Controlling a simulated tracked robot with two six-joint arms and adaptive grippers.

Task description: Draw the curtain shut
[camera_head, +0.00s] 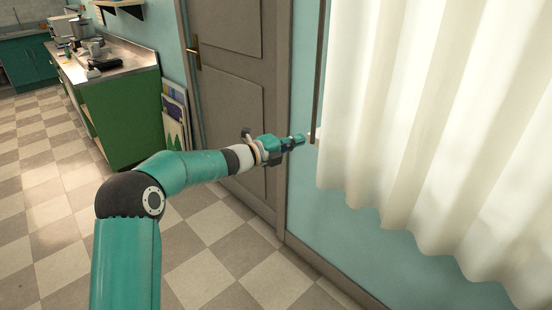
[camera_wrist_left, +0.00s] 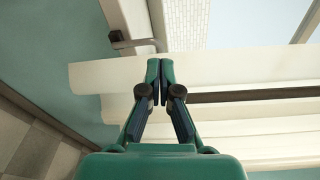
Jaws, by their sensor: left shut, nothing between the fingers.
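A cream curtain (camera_head: 430,130) hangs in folds over the right half of the head view. Its left edge hangs beside a thin dark rod (camera_head: 319,80). My left gripper (camera_head: 301,139) is at that left edge, close to the lower end of the rod. In the left wrist view my left gripper (camera_wrist_left: 160,66) has its fingertips together, with nothing between them. The curtain (camera_wrist_left: 100,76) shows behind the fingers there, and a dark rod (camera_wrist_left: 250,95) runs to the right. I cannot tell whether the fingers touch the curtain. My right gripper is not in view.
A brown door (camera_head: 225,85) with a brass handle (camera_head: 194,56) stands left of the curtain. A green counter (camera_head: 120,110) and leaning pictures (camera_head: 177,120) are further left. The tiled floor (camera_head: 40,200) is clear at left.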

